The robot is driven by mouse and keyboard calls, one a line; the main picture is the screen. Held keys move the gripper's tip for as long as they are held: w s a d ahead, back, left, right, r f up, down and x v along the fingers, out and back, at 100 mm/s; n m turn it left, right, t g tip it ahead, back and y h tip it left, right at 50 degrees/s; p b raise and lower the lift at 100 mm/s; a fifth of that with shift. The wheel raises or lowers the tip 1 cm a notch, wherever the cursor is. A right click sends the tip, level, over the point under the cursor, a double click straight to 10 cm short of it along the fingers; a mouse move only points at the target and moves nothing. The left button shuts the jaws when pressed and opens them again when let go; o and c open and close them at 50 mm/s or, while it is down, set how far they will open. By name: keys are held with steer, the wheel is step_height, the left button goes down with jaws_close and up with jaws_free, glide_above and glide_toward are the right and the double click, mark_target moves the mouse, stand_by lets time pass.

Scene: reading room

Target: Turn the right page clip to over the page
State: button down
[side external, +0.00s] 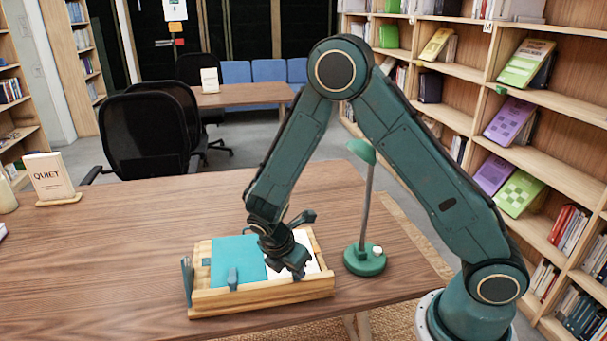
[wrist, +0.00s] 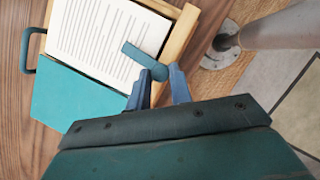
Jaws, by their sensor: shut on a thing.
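The wooden book stand (side external: 260,298) lies on the desk with an open book in it. A teal sheet (side external: 238,255) covers the left side and a white page (side external: 306,246) shows on the right. In the wrist view the printed page (wrist: 100,38) lies beside the teal sheet (wrist: 75,97). The right page clip (wrist: 138,54), a flat teal bar, reaches diagonally over the page's edge. My gripper (wrist: 163,76) is shut on its near end. In the side view my gripper (side external: 290,268) hides this clip. Another teal clip (side external: 232,278) stands at the stand's left front.
A green lamp (side external: 365,260) stands close to the right of the stand, its pole rising beside my arm. A book marked QUIET (side external: 50,178) stands at the far left. The desk (side external: 120,250) left of the stand is clear. Shelves are at right.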

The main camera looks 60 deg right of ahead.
steer(key=shift+n, duration=0.6)
steer(key=c, duration=1.3)
jaws_free()
steer(key=shift+o, duration=0.2)
steer(key=v, duration=1.4)
steer(key=shift+s, duration=0.35)
steer(key=shift+d, duration=0.1)
